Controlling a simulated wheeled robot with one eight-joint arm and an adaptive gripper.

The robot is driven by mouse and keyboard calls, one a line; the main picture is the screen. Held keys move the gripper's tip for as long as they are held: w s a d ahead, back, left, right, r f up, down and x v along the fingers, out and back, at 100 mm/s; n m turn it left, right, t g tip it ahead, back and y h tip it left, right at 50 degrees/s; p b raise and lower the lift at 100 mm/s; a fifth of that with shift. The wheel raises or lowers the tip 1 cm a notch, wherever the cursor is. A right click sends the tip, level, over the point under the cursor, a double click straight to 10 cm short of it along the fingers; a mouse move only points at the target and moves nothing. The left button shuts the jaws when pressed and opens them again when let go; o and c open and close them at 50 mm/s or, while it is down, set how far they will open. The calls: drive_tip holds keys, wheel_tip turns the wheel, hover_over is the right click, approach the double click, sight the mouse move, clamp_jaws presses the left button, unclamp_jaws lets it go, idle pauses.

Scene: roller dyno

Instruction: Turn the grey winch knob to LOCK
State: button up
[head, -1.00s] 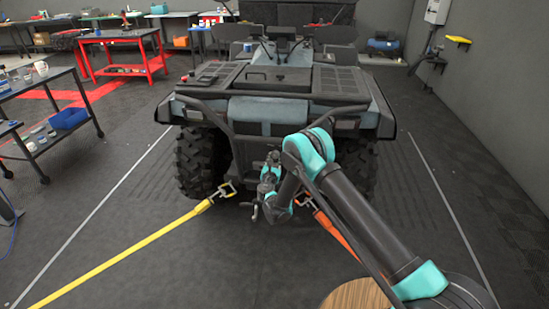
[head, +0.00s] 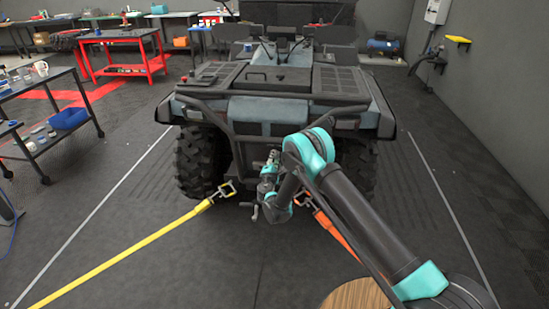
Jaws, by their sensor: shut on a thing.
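The off-road vehicle (head: 270,115) stands with its front bumper towards me. My gripper (head: 273,157) is at the low middle of that front, just below the bumper bars where the winch sits. It is small and dark in this view, and its jaws are shut on what appears to be the grey winch knob. The knob itself is hidden by my gripper and wrist, so its pointer and the LOCK mark cannot be read.
A yellow strap (head: 130,255) runs from the vehicle's front to the lower left. An orange strap (head: 340,236) runs lower right, partly behind my arm. A black cart (head: 50,115) and a red workbench (head: 122,60) stand at left. Floor between the straps is clear.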

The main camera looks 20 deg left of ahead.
drive_tip(key=shift+s+m, duration=0.1)
drive_tip(key=shift+m, duration=2.2)
drive_tip(key=o, duration=1.2)
drive_tip(key=shift+c, duration=0.2)
drive_tip(key=v, duration=0.7)
drive_tip(key=shift+s, duration=0.2)
